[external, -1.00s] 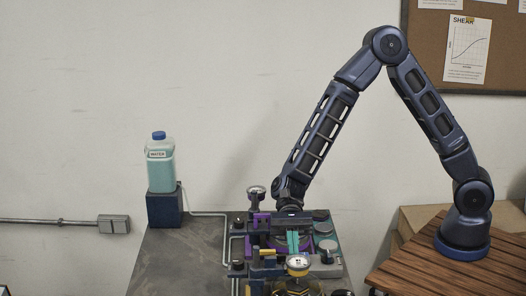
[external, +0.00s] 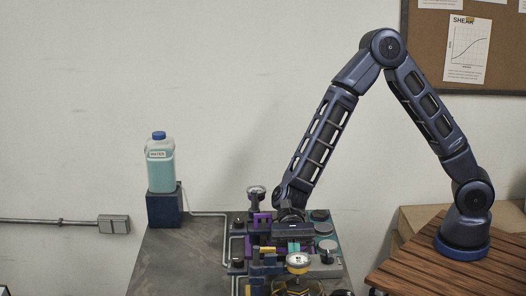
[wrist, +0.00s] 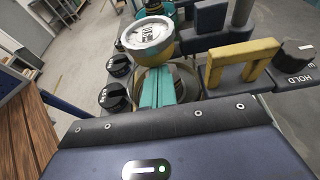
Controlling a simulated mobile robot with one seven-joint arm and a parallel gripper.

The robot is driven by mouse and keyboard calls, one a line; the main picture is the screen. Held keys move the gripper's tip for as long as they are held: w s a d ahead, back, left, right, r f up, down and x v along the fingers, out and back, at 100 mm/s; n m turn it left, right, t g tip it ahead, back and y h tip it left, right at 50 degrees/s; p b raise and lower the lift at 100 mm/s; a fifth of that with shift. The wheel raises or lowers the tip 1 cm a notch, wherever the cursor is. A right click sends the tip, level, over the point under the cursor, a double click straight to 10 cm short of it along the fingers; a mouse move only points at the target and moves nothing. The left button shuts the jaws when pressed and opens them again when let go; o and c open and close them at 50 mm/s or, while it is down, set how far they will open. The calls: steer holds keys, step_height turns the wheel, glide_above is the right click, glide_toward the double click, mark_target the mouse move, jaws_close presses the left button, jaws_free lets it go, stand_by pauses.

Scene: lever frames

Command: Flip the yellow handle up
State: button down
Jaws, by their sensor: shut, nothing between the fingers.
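The yellow handle (wrist: 240,61) is an arch-shaped bar on a dark mount at the right of the wrist view. In the external view a small yellow piece (external: 264,250), apparently this handle, shows among the crowded fittings. My gripper (wrist: 165,88) has teal fingers, which are shut with nothing between them. They are left of the handle in the wrist view and apart from it, pointing toward a round gauge. In the external view the teal fingers (external: 294,246) are low over the bench fittings, partly hidden by my dark gripper body.
The silver-faced gauge (wrist: 147,36) stands just beyond my fingers. Black knobs (wrist: 118,66) are on the left, and a dark knob (wrist: 298,49) near a HOLD label is at right. The bench's left part (external: 180,260) is clear.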

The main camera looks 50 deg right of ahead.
step_height(320, 180, up, 4)
steer(key=shift+r, duration=0.1)
stand_by(0.4)
steer(key=v, duration=2)
steer(key=shift+f, duration=0.2)
steer(key=s+d+r+n+t+h, duration=0.3)
steer(key=s+d+t, duration=0.1)
steer(key=d, duration=1.2)
steer(key=s+d+r+n+t+h, duration=0.3)
steer(key=s+d+r+t, duration=0.1)
steer(key=d, duration=1.2)
steer(key=s+d+r+n+t+h, duration=0.3)
steer(key=s+d+t+h, duration=0.1)
steer(key=d, duration=1.2)
steer(key=s+t, duration=0.1)
steer(key=t, duration=0.1)
steer(key=shift+r+t, duration=0.3)
steer(key=shift+r, duration=0.05)
